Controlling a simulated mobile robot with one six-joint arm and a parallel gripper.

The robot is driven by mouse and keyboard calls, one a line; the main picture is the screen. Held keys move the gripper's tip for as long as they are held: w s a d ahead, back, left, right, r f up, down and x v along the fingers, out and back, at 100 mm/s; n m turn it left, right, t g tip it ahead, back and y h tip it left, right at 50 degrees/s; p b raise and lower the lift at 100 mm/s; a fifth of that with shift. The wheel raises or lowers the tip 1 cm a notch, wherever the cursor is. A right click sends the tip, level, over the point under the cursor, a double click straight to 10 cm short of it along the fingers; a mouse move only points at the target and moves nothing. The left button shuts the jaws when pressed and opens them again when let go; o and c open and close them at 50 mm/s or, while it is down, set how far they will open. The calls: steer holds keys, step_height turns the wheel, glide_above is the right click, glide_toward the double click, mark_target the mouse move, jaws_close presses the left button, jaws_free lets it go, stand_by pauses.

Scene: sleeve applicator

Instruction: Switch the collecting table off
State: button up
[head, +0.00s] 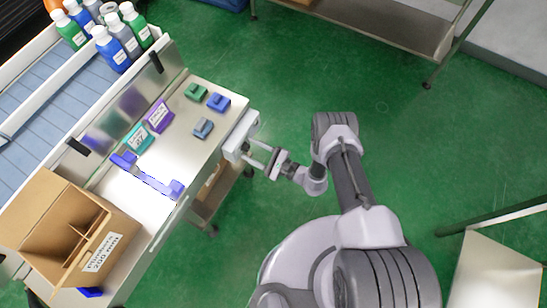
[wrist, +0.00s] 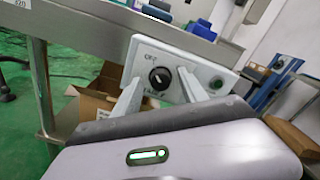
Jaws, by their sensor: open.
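The collecting table (head: 205,100) is a steel-topped table at the left of the head view. A pale control box (head: 240,137) sits on its right end, and the box also shows in the wrist view (wrist: 200,75). On the box's face is a black round knob (wrist: 160,77) with a light mark, with OFF printed above it and a less legible label below. A green button (wrist: 216,85) is to its right. My gripper (head: 259,158) is close in front of the box. In the wrist view its two fingers (wrist: 160,88) are open, one on each side of the knob, with nothing held.
A cardboard box (head: 50,215) stands at the table's near left end. Small coloured blocks (head: 203,128) and a purple-ended bar (head: 150,178) lie on the tabletop. Bottles (head: 110,45) stand at the back left.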

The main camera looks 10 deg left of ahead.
steer(key=p+v, duration=0.3)
steer(key=v, duration=1.4)
steer(key=shift+s+d, duration=0.2)
steer(key=shift+f, duration=0.1)
steer(key=w+d+r+n+g+h, duration=0.1)
steer(key=w+r+n+g, duration=0.25)
steer(key=r, duration=0.45)
steer(key=w+d+r+n+g, duration=0.1)
steer(key=w+r+n+g, duration=0.2)
steer(key=r, duration=0.5)
step_height(320, 180, up, 19)
steer(key=s+n+g+h, duration=0.2)
steer(key=n+g+h, duration=0.1)
steer(key=h, duration=0.3)
steer(key=s+d+r+n+t+h, duration=0.2)
steer(key=s+d+r+t+h, duration=0.2)
steer(key=s+r, duration=1.1)
steer(key=r+t+h, duration=0.1)
steer(key=t+h, duration=0.2)
steer(key=t, duration=0.1)
steer(key=shift+s+d+r+h, duration=0.2)
steer(key=shift+d+r+h, duration=0.05)
steer(key=shift+r+h, duration=0.1)
steer(key=shift+t, duration=0.25)
